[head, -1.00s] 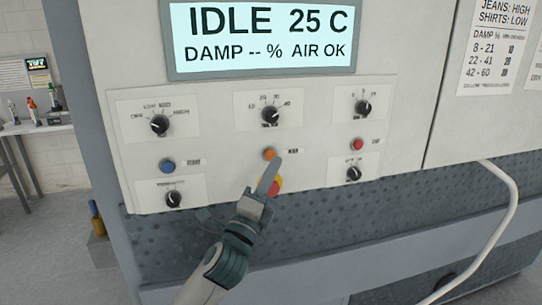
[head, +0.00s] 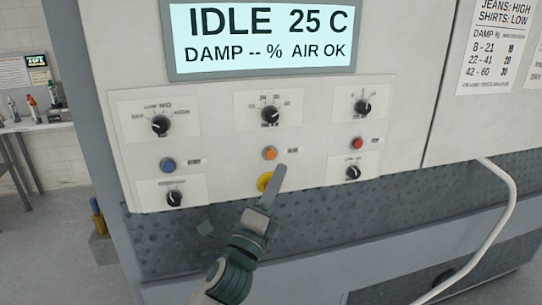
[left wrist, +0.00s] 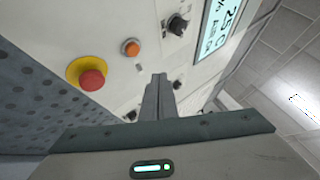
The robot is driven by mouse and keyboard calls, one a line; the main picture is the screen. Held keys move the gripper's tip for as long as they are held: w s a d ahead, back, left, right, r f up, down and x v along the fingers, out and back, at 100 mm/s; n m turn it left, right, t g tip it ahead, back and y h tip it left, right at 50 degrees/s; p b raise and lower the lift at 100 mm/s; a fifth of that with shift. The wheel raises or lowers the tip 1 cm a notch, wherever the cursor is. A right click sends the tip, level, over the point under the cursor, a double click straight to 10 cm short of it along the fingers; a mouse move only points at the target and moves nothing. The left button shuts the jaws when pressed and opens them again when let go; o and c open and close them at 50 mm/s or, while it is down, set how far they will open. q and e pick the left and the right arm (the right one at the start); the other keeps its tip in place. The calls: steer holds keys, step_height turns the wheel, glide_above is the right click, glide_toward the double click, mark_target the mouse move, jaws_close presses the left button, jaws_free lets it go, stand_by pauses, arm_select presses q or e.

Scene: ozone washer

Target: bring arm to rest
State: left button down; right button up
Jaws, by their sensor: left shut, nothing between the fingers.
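My left gripper (head: 278,178) is shut and empty. In the head view it is in front of the lower middle of the washer's control panel (head: 220,148), its fingers covering part of the yellow-ringed red button (head: 264,181). In the left wrist view the shut fingers (left wrist: 158,80) point at the panel, and the red button (left wrist: 92,80) is clear to their left. The orange button (head: 269,153) is just above the fingertips in the head view and shows whole in the left wrist view (left wrist: 130,47). My right gripper is in neither view.
The display (head: 262,38) reads IDLE 25 C. The panel carries several black knobs, a blue button (head: 167,165) and a red button (head: 356,143). A white hose (head: 505,215) hangs at the right. A bench with bottles (head: 35,128) stands at the left.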

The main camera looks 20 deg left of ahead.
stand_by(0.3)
arm_select(q)
steer(key=w+a+f+n+g+y+b, duration=0.1)
steer(key=w+f+n+g, duration=0.15)
steer(key=f, duration=1.35)
steer(key=w+a+f+n+g+b, duration=0.1)
steer(key=w+f+n+g+b, duration=0.15)
steer(key=f, duration=1.25)
steer(key=s+a+f+n+g+y+b, duration=0.1)
steer(key=s+f+n+g, duration=0.2)
steer(key=f, duration=1.2)
steer(key=s+a+f+n+g+b, duration=0.1)
steer(key=s+a+f+n+g, duration=0.3)
steer(key=f, duration=1.1)
steer(key=s+f+n+g+b, duration=0.3)
steer(key=s+f+g, duration=0.2)
steer(key=s+f, duration=2.15)
steer(key=s+f+n+g, duration=0.1)
steer(key=s+f, duration=0.3)
steer(key=s, duration=0.5)
steer(key=s+f+n+g+b, duration=0.1)
steer(key=s+f, duration=0.3)
steer(key=s, duration=0.6)
steer(key=s+f+n+g, duration=0.2)
steer(key=s+f, duration=0.3)
steer(key=s, duration=0.5)
steer(key=shift+d+n+g+b, duration=0.15)
steer(key=shift+n+g+b, duration=0.25)
steer(key=shift+n, duration=0.3)
